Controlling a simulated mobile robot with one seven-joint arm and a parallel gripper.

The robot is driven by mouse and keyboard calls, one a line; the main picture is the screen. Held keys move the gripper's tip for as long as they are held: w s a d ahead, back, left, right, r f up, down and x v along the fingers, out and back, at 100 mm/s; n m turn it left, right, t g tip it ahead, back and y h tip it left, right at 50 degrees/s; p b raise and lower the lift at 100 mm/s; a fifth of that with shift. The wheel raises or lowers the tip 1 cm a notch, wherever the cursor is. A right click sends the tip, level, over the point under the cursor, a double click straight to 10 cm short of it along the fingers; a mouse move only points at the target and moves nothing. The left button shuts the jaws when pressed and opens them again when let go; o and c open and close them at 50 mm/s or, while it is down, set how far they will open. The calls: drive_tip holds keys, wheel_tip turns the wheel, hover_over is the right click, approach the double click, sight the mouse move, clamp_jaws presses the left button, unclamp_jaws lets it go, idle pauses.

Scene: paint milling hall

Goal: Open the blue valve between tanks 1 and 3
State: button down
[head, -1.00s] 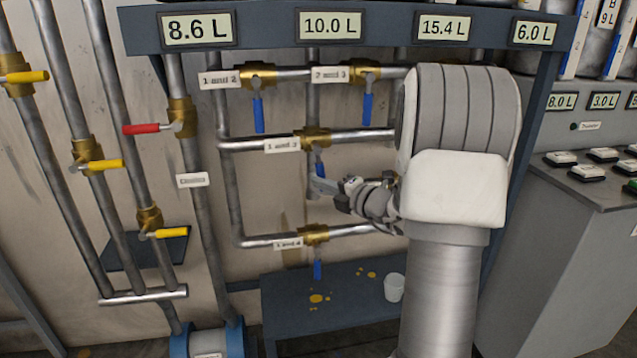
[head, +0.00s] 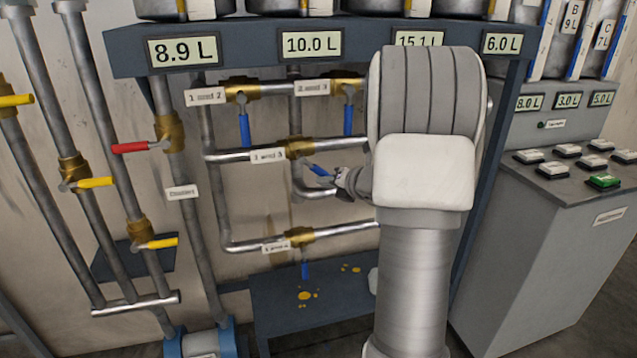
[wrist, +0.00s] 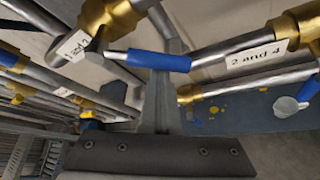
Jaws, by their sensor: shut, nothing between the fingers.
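The "1 and 3" valve has a brass body (head: 299,148) on the middle horizontal pipe, with its label (head: 268,156) to the left. Its blue lever (head: 318,171) slants down to the right, between straight down and along the pipe. My gripper (head: 338,180) is shut and empty at the lever's free end. In the wrist view the blue lever (wrist: 160,61) crosses in front of my shut fingers (wrist: 163,105), close to or touching them; contact is not certain. The brass body (wrist: 105,22) shows at upper left. My arm hides the right part of the pipes.
Other blue levers hang down at "1 and 2" (head: 244,130), at the upper right valve (head: 348,120) and at the lower valve (head: 305,270). Red (head: 130,148) and yellow (head: 95,182) levers stand left. A button console (head: 560,190) stands right.

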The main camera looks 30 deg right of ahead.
drive_tip(key=r+n+h, duration=0.1)
drive_tip(key=d+r+n+g+h, duration=0.1)
drive_tip(key=r, duration=0.1)
drive_tip(key=d+r+n+h+b, duration=0.1)
drive_tip(key=shift+s+d+r+n+g, duration=0.1)
drive_tip(key=shift+s+r+n+g, duration=0.15)
drive_tip(key=shift+n+g, duration=0.05)
idle(0.4)
idle(0.5)
